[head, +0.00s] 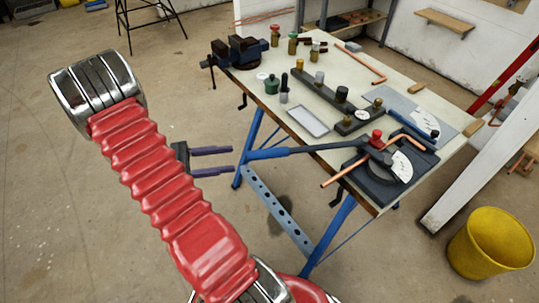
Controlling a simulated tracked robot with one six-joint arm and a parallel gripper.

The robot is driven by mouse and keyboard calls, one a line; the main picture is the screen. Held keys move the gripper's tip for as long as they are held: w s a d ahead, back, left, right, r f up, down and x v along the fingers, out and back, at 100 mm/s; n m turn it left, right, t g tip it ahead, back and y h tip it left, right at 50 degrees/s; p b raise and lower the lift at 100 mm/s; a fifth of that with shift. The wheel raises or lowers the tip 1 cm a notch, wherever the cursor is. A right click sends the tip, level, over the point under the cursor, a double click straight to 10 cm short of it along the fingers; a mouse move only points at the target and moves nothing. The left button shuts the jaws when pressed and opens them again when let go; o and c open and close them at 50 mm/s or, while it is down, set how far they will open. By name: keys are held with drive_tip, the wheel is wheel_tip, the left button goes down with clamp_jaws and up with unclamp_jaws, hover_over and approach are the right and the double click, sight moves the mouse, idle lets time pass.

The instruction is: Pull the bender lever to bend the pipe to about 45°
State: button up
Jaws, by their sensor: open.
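The bender (365,180) sits on a dark base at the near right corner of the workbench, with a red knob (376,136) and a white angle dial (402,168). Its lever (310,149) sticks out left past the bench edge and ends in a blue grip (266,154). A copper pipe (338,178) runs through the bender. One end projects at the near left, and copper shows again behind the dial; the part between is partly hidden. My gripper (231,159) is open and empty, its two purple fingers pointing right, just left of the grip's end in the picture. The depth gap is unclear.
The workbench (285,75) carries a blue vise (240,50), a dark bar tool with knobs (335,98), a grey tray (308,121) and another bent copper pipe (365,65). Blue bench legs stand below the lever. A yellow bucket (490,245) stands at right.

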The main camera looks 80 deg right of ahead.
sight(269, 155)
drive_tip(key=shift+s, duration=0.15)
drive_tip(key=x, duration=1.3)
drive_tip(key=shift+s+d, duration=0.1)
drive_tip(key=shift+s, duration=0.2)
drive_tip(key=shift+c, duration=0.3)
clamp_jaws()
drive_tip(key=shift+a, duration=0.25)
drive_tip(key=shift+d, duration=0.15)
drive_tip(key=shift+w, duration=0.15)
